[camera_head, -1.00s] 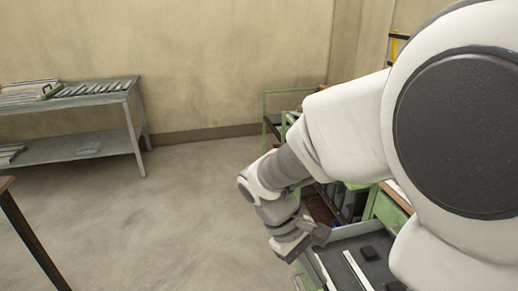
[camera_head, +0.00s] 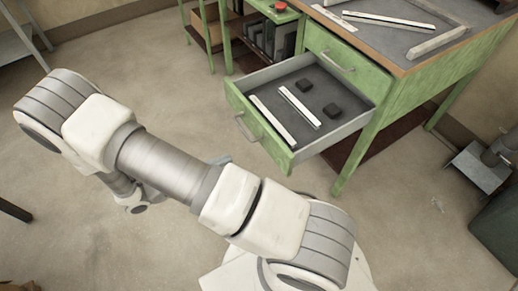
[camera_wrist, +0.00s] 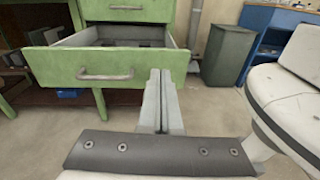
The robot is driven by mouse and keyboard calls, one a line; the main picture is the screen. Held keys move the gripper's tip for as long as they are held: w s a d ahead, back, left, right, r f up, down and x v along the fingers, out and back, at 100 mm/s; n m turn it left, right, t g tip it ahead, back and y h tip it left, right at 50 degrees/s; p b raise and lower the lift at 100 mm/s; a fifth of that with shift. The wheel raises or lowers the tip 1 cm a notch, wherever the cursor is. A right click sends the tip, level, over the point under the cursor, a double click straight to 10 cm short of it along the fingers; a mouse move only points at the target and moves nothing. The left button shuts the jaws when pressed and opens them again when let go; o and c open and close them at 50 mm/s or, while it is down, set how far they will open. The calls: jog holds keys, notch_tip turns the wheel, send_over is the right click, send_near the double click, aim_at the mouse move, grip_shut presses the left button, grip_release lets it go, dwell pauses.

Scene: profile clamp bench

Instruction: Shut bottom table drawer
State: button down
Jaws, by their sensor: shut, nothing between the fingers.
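The green bottom drawer (camera_head: 258,135) of the work table is pulled out in the head view, its grey inside showing. The wrist view shows its front panel (camera_wrist: 60,65) and bar handle (camera_wrist: 105,74). The drawer above it (camera_head: 340,50) is shut. My gripper (camera_wrist: 162,75) is shut and empty. In the wrist view its fingers point at the right end of the open drawer's front, right of the handle. I cannot tell the gap to the panel. In the head view my arm mostly hides the gripper.
Two pale strips (camera_head: 272,120) and two dark blocks (camera_head: 304,86) lie in the drawer. Profiles lie on the table top (camera_head: 440,20). A green shelf unit (camera_head: 222,40) stands left of the table. A dark bin (camera_wrist: 229,52) stands to the right. The floor before the drawer is open.

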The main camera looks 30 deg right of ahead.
jog(key=f+n+t, duration=0.1)
jog(key=f, duration=0.1)
jog(key=b, duration=0.3)
send_near(274, 139)
jog(key=shift+h, duration=0.3)
jog(key=d, duration=0.6)
jog(key=shift+w+f, duration=0.15)
jog(key=shift+f, duration=0.2)
jog(key=shift+d, duration=0.4)
